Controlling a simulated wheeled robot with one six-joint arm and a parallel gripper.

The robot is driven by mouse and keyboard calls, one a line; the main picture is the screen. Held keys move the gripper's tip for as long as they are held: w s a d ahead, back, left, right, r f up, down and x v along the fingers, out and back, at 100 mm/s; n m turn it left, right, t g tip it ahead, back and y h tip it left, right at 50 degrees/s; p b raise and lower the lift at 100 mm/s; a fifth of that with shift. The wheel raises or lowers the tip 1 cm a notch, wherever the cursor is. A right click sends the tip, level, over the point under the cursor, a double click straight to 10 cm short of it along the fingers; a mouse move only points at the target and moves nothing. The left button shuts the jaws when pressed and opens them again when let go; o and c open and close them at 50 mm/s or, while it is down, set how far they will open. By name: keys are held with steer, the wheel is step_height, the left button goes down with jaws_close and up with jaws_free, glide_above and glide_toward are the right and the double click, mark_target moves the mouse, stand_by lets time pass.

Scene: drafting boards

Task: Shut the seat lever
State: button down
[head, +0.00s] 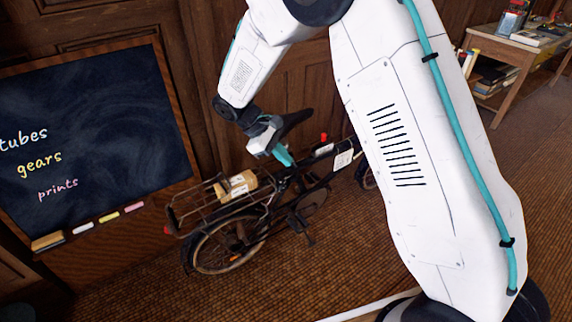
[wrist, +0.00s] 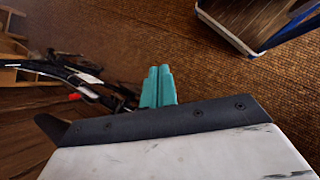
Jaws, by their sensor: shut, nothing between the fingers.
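A dark bicycle (head: 290,205) stands by the wood-panelled wall in the head view, with a wire rear rack (head: 190,212). Part of the bicycle (wrist: 78,78) also shows at the left of the wrist view. My gripper (head: 285,158) is over the bicycle near its seat area, its teal fingers together and empty. In the wrist view the closed fingers (wrist: 158,72) point away from the camera, with dark bicycle parts just to their left. I cannot make out the seat lever; the gripper and arm cover part of that area. A small red part (head: 323,137) shows farther along the bicycle.
A cardboard parcel (head: 238,186) sits on the rack. A chalkboard (head: 95,130) with chalks stands on the left. A cluttered wooden table (head: 508,48) is at the back right. A blue-and-white-edged frame (wrist: 255,48) shows in the wrist view. Brown carpet (head: 290,275) is bare in front.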

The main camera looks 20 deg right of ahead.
steer(key=w+a+f+n+t+h, duration=0.2)
steer(key=w+a+f+n, duration=0.1)
steer(key=w+f, duration=0.4)
steer(key=w+a+f+n+t+h, duration=0.2)
steer(key=w+f+n, duration=0.4)
steer(key=w, duration=0.3)
steer(key=shift+w+a+f+t, duration=0.2)
steer(key=shift+a+f+t, duration=0.1)
steer(key=shift+a+f, duration=0.4)
steer(key=shift+d+f, duration=0.15)
steer(key=w+d+f, duration=0.1)
steer(key=d+f, duration=0.3)
steer(key=d, duration=0.7)
steer(key=shift+w+d+f, duration=0.2)
steer(key=shift+d+f, duration=0.05)
steer(key=shift+d, duration=0.1)
